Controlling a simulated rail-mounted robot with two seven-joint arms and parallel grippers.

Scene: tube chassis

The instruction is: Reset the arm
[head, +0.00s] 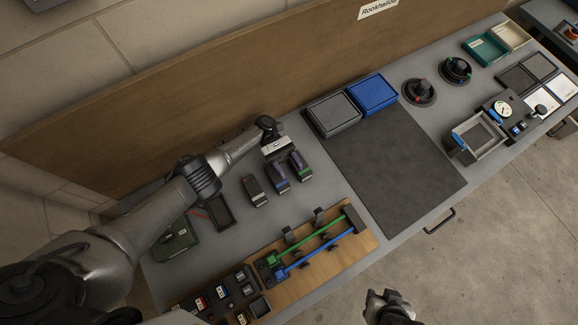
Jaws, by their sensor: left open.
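My left arm (135,225) reaches in from the left over the workbench. My left gripper (285,163) is open at the back left of the bench, over a row of small dark handheld units. One unit (255,190) lies just left of the gripper. The units under the gripper are partly covered by it, and I cannot tell whether its fingers touch them.
A wooden board (345,249) with green and blue tubes in a fixture lies at the front. A dark mat (395,160) covers the middle. Grey (334,114) and blue (373,93) bins stand behind it. A grey open box (478,137) stands right. The wood panel (200,95) bounds the back.

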